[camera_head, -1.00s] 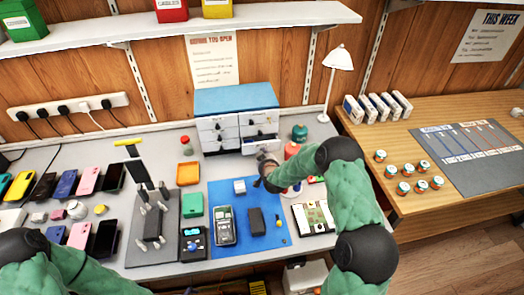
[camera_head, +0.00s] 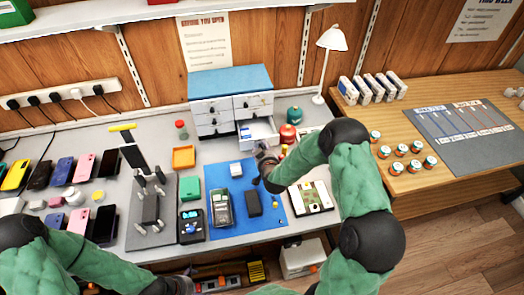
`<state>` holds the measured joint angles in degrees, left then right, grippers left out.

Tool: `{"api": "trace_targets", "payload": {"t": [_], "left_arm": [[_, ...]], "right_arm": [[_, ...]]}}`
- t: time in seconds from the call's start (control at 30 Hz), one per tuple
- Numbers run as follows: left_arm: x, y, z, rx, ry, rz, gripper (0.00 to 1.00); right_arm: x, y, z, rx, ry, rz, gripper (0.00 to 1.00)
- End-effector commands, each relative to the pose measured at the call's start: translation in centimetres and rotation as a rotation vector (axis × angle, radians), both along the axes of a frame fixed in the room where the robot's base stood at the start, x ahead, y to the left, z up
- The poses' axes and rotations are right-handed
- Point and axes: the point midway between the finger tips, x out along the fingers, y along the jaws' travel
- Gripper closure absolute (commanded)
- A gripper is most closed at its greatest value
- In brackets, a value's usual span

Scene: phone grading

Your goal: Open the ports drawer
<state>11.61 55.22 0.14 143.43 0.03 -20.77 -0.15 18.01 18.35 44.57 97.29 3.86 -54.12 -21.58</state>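The drawer cabinet (camera_head: 231,83) has a blue top and two columns of small pale drawers, and stands at the back of the grey bench. One drawer (camera_head: 257,131) in its right column is pulled well out, and its inside shows. The drawer labels are too small to read, so I cannot tell which is the ports drawer. My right gripper (camera_head: 264,168) is just in front of the open drawer's front. Its fingers are small and dark, so whether they are apart or touching the handle is unclear. My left arm crosses the bottom left; its gripper fingers are out of sight.
A red bottle (camera_head: 287,134) and a green bottle (camera_head: 295,115) stand close right of the open drawer. A blue mat (camera_head: 270,222) with a phone lies in front. A lamp (camera_head: 329,50) stands at the back. Several phones lie at left.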

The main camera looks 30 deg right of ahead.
Motion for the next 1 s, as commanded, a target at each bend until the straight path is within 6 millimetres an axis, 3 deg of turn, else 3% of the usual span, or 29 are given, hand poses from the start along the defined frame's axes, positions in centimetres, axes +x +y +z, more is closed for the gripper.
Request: {"api": "trace_targets", "payload": {"t": [0.33, 0.8, 1.0], "left_arm": [[0.0, 0.0, 0.0, 0.0, 0.0, 0.0, 0.0], [0.0, 0.0, 0.0, 0.0, 0.0, 0.0, 0.0], [0.0, 0.0, 0.0, 0.0, 0.0, 0.0, 0.0]], "right_arm": [[-1.2, 0.3, 0.5, 0.001, 0.002, 0.0, 0.57], [-8.2, 2.1, 3.5, 0.0, 0.0, 0.0, 0.57], [-10.1, 2.6, 4.3, 0.0, 0.001, 0.0, 0.57]]}}
